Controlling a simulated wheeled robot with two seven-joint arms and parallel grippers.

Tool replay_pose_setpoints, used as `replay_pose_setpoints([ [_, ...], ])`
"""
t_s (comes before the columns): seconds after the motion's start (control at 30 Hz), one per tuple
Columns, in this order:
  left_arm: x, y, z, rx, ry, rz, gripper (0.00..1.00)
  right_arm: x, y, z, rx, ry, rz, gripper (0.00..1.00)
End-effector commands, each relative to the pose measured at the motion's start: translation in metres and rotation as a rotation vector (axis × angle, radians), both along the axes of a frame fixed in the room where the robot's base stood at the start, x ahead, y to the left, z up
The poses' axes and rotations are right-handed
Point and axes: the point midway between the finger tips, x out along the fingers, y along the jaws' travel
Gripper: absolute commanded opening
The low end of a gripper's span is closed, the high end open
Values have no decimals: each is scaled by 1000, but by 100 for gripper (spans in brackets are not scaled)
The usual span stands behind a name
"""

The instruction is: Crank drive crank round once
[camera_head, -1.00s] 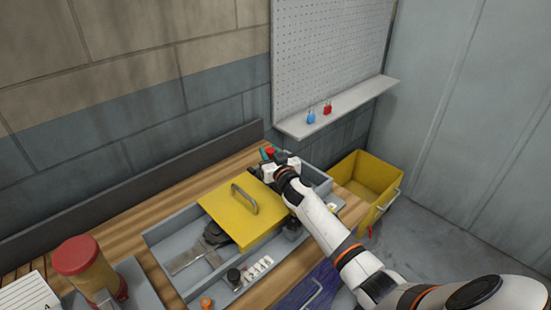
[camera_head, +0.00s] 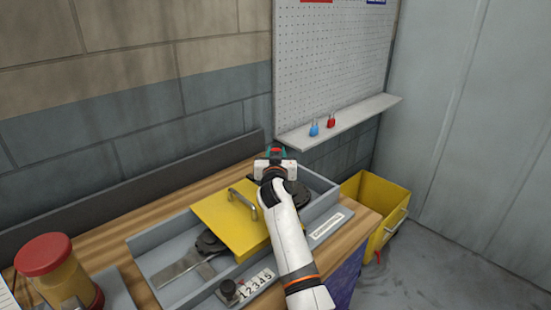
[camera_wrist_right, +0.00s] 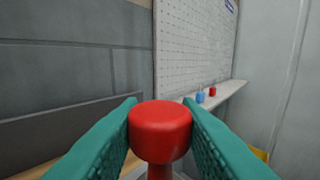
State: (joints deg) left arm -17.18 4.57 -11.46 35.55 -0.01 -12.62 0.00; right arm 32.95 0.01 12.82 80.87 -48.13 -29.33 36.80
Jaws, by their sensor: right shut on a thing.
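The red crank knob (camera_wrist_right: 160,128) sits between the two green fingers of my right gripper (camera_wrist_right: 161,135) in the right wrist view. The fingers press on its sides, so the gripper is shut on it. In the head view my right gripper (camera_head: 275,152) is at the far right end of the grey tray-like housing (camera_head: 155,247), with a speck of red between its fingertips. My wrist and forearm hide the crank's arm and hub. A yellow cover (camera_head: 222,218) with a metal handle lies over the middle of the housing. My left gripper is not in view.
A black knob (camera_head: 228,287) stands beside a number strip (camera_head: 257,284) at the front. A red-topped yellow cylinder (camera_head: 45,265) stands at left. A yellow bin (camera_head: 365,195) is right of the table. Blue (camera_head: 314,130) and red (camera_head: 331,121) padlocks are on the wall ledge (camera_head: 350,120).

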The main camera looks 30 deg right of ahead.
Motion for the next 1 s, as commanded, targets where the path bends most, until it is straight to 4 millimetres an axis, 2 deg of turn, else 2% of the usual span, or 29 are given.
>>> replay_pose_setpoints([
  [0.23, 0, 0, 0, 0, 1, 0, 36, 0, -1, 3, -4, -3, -1, 0],
  [0.27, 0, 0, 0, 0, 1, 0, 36, 0, -1, 3, -4, -4, -1, 32],
  [0.37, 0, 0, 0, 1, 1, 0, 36, 0, -1, 2, -3, -3, 0, 48],
  [0.4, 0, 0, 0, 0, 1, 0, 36, 0, -1, 2, -3, -3, 0, 51],
  [0.77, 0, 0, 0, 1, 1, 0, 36, -5, 3, 1, -1, -3, 1, 51],
  [0.87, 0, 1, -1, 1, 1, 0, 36, -15, 10, 0, 0, -2, 2, 51],
  [1.0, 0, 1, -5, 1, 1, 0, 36, -39, 25, -1, 1, -3, 2, 51],
])
